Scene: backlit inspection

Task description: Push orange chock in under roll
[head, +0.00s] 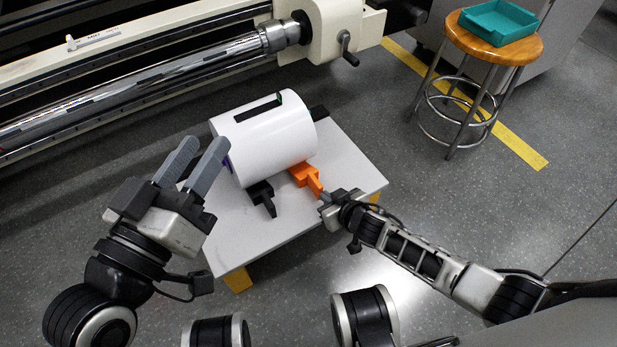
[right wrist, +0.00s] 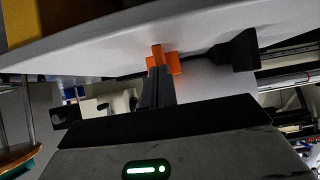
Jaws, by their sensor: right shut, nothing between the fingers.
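A white roll (head: 270,143) lies on its side on a low pale table (head: 345,185). The orange chock (head: 304,175) sits at the roll's near side, right of a black chock (head: 262,194), its handle pointing toward my right gripper. My right gripper (head: 323,199) is shut and empty, its tips at the handle's end; I cannot tell whether they touch. In the right wrist view the orange chock (right wrist: 158,53) shows straight beyond the shut fingers (right wrist: 157,88). My left gripper (head: 206,144) is open and empty, left of the roll, over the table's left edge.
Another black chock (head: 318,112) shows at the roll's far right. A machine with a long shiny shaft (head: 150,85) runs behind the table. A wooden stool (head: 490,48) with a teal tray (head: 498,20) stands at the back right. The table's near part is clear.

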